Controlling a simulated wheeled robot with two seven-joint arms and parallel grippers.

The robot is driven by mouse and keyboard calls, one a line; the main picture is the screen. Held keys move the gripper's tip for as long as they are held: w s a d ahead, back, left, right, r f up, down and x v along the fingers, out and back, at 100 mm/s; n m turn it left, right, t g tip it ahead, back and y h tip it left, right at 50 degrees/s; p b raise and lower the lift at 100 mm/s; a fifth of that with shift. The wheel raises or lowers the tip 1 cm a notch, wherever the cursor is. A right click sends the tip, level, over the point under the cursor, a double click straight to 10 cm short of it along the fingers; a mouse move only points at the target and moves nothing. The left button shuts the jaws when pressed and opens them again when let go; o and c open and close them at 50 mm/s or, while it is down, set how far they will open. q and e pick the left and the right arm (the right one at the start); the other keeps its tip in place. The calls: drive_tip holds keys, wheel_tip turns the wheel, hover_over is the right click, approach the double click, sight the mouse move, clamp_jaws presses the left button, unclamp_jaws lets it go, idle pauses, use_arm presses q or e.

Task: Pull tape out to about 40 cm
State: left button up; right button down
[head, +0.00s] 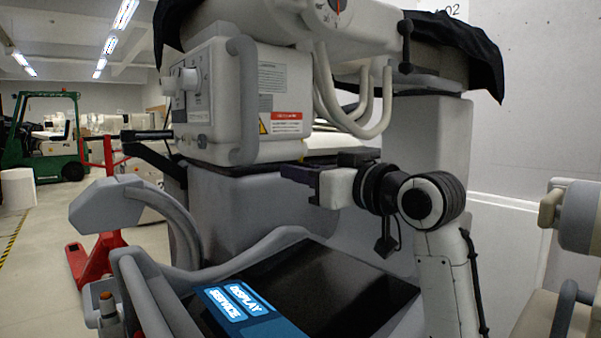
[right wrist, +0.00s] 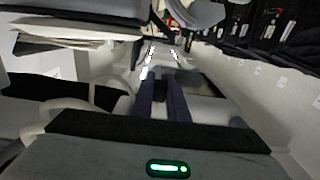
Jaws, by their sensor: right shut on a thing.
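My right gripper (head: 290,172), with dark purple fingers, reaches left from its white wrist at the lower right edge of the grey control box (head: 230,100). In the right wrist view its two fingers (right wrist: 162,90) point away from the camera with a narrow dark gap between them. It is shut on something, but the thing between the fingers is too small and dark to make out. I cannot pick out the tape or any pulled-out length of it in either view. My left gripper is not in view.
The covered cart's grey body stands close around the right gripper, with looped pale cables (head: 352,105) above. Below is a dark tray with a blue display panel (head: 245,305). A red pallet jack (head: 95,255) and green forklift (head: 45,140) stand farther left on open floor.

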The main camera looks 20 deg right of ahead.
drive_tip(key=shift+f, duration=0.1)
wheel_tip(320, 180, down, 15)
drive_tip(key=b, duration=0.6)
drive_tip(key=shift+f, duration=0.1)
drive_tip(key=c, duration=1.7)
unclamp_jaws()
drive_tip(key=shift+s, duration=0.15)
drive_tip(key=v, duration=1)
